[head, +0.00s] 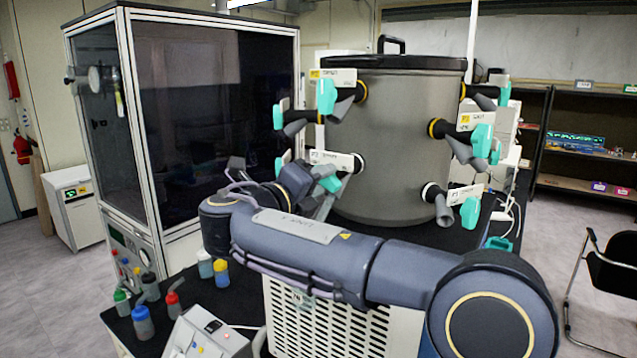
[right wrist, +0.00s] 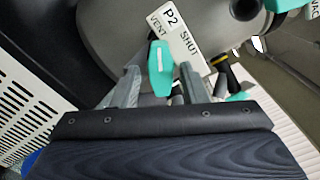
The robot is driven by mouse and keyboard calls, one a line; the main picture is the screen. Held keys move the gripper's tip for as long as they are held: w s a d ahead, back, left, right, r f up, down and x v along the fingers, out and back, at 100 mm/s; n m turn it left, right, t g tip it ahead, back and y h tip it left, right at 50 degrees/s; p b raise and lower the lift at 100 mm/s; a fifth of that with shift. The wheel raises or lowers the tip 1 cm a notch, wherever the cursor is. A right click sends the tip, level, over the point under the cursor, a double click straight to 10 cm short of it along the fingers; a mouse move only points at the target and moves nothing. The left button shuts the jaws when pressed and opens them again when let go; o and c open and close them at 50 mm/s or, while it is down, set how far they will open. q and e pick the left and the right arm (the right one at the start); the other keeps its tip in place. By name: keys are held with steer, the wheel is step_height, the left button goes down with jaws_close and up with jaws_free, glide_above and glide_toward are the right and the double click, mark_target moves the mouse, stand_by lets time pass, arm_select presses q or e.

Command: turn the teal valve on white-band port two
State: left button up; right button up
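The grey drum (head: 395,130) carries side ports with teal valve handles. White-band port two (head: 357,163) is at its lower left, with a P2 label (head: 332,158). The label, reading P2, VENT and SHUT, also shows in the right wrist view (right wrist: 184,40). Its teal valve handle (right wrist: 160,68) sits beside the VENT end of the label; in the head view the handle (head: 331,184) is partly hidden by my gripper. My right gripper (head: 328,197) is at this valve, its fingers apart on either side of the handle. Contact cannot be told. My left gripper is not in view.
Other ports with teal handles (head: 326,97) stand above and on the drum's right side (head: 481,138). A glass-fronted cabinet (head: 210,110) stands left. Several small bottles (head: 143,322) and a white box (head: 205,337) are on the black bench.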

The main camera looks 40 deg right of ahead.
steer(key=b+v, duration=0.1)
steer(key=v, duration=0.6)
steer(key=shift+a, duration=0.4)
steer(key=shift+s+r, duration=0.1)
steer(key=shift+s, duration=0.05)
